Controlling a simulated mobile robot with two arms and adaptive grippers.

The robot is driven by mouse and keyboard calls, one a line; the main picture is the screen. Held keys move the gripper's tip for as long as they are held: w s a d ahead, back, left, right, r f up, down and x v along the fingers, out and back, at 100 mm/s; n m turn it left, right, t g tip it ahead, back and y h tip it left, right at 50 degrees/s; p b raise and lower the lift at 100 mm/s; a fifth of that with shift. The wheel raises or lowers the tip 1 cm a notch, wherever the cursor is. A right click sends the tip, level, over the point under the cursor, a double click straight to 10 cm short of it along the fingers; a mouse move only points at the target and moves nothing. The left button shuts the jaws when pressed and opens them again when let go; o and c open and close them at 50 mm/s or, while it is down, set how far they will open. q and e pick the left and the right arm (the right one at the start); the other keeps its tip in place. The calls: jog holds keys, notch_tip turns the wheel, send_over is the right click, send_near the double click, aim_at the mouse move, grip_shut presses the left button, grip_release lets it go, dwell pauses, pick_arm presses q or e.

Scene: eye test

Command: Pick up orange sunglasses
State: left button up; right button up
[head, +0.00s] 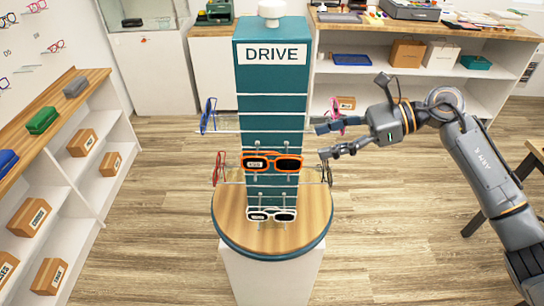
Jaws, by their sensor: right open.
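The orange sunglasses (272,163) with dark lenses hang on the front of the teal display tower (270,104), on the middle row. My right gripper (318,141) is open and empty. Its fingers point left at the tower's right side, a little above and to the right of the orange sunglasses, apart from them. Its upper finger is close to pink glasses (337,115) on the right side, and I cannot tell whether they touch. My left gripper is not in view.
White-framed sunglasses (271,215) hang below. Blue glasses (208,115) and red glasses (219,168) stick out on the left, and dark glasses (327,172) on the right. The tower stands on a round wooden top (229,219). Shelves line the left and back. Floor around is clear.

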aim_at(274, 152)
jog(key=p+x, duration=0.2)
jog(key=x, duration=0.5)
jog(key=shift+r, duration=0.2)
jog(key=a+p, duration=0.2)
jog(key=a, duration=0.1)
jog(key=a+p, duration=0.1)
jog(key=shift+s+a+f, duration=0.3)
jog(key=shift+f, duration=0.1)
jog(key=shift+a+f+p, duration=0.3)
jog(key=shift+a+p, duration=0.05)
jog(key=shift+a, duration=0.05)
jog(key=shift+w+f, duration=0.1)
jog(key=c, duration=1)
